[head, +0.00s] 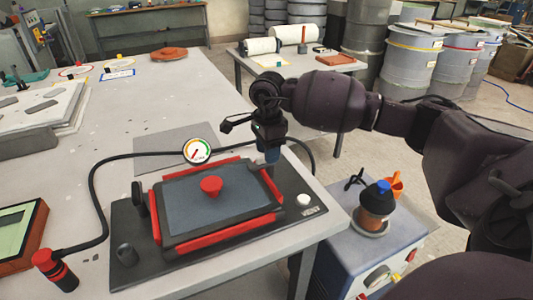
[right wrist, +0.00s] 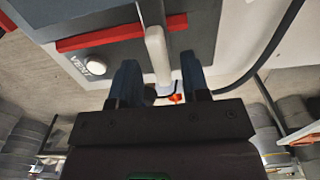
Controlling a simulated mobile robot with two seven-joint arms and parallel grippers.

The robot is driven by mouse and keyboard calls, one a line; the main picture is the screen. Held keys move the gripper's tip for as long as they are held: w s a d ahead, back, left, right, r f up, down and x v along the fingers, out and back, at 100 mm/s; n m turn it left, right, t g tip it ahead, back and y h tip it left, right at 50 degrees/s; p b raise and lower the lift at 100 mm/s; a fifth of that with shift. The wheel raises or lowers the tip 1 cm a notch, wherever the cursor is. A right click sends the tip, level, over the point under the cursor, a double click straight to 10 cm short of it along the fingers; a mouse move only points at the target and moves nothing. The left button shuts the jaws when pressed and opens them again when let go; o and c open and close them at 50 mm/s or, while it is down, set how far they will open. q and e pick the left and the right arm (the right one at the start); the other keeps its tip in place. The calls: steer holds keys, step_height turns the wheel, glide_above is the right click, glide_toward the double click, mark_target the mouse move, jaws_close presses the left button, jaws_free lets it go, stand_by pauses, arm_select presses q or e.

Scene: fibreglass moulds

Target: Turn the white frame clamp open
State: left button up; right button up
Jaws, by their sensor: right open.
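The white frame clamp (right wrist: 157,52) shows in the right wrist view as a pale upright lever beside a red frame bar. It stands between the two blue fingers of my right gripper (right wrist: 160,75), which are open with a gap on each side of it. In the head view my right gripper (head: 271,154) points down at the right end of the red-edged frame (head: 215,231) and hides the clamp there. Whether a finger touches the clamp cannot be told. My left gripper is not in view.
A gauge (head: 197,151) and black hose lie behind.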

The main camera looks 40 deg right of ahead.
steer(key=shift+f, duration=0.5)
steer(key=shift+c, duration=0.7)
jaws_close()
